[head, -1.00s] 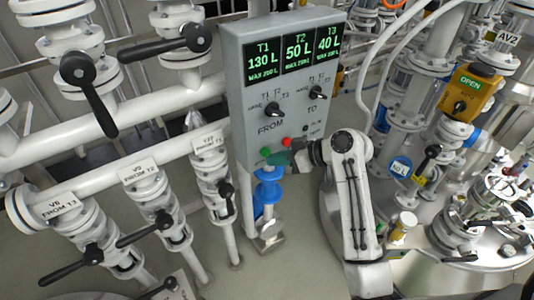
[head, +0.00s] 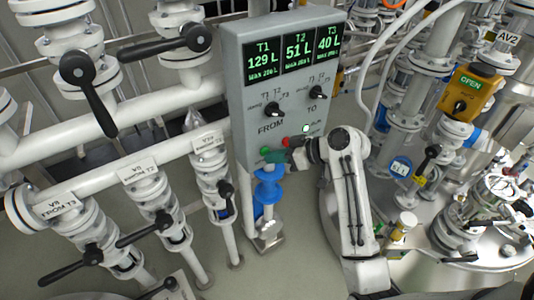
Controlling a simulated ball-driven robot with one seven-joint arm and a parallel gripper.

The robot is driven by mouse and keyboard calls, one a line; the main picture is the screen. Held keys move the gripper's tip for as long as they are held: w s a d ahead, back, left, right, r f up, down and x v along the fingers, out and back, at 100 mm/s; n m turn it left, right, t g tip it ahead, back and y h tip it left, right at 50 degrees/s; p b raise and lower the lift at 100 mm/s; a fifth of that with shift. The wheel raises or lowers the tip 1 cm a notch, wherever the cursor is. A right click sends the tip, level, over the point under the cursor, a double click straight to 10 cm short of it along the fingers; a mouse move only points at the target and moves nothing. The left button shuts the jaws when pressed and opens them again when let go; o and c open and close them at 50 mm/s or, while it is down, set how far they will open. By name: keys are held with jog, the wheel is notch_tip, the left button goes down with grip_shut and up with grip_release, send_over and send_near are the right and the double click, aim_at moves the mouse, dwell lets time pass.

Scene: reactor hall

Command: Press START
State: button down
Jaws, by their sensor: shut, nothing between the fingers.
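A grey control box (head: 238,90) stands in the middle of the head view. Its displays (head: 297,52) read T1 129 L, T2 51 L and T3 40 L. Below them are a FROM knob (head: 274,110) and a TO knob (head: 318,93). A green button (head: 266,151) and a red button (head: 285,142) sit at the box's lower edge. A small lamp (head: 305,128) glows white. My gripper (head: 276,156) is shut and empty, with its tip at the green button. I cannot tell whether it touches the button. The button's label is not readable.
White pipes with black-handled valves (head: 160,212) fill the left side. A blue pump-like part (head: 267,187) stands under the box. A yellow OPEN box (head: 468,92) and steel vessels are at the right. The floor at lower middle is clear.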

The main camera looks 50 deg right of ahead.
dwell(0.4)
jog(key=shift+s+a+p, duration=0.25)
jog(key=shift+s+p, duration=0.15)
jog(key=shift+s, duration=0.45)
jog(key=s, duration=0.2)
jog(key=s+a+p, duration=0.1)
jog(key=s, duration=0.1)
jog(key=shift+s+a+p, duration=0.15)
jog(key=shift+s+p, duration=0.15)
jog(key=shift+s, duration=0.1)
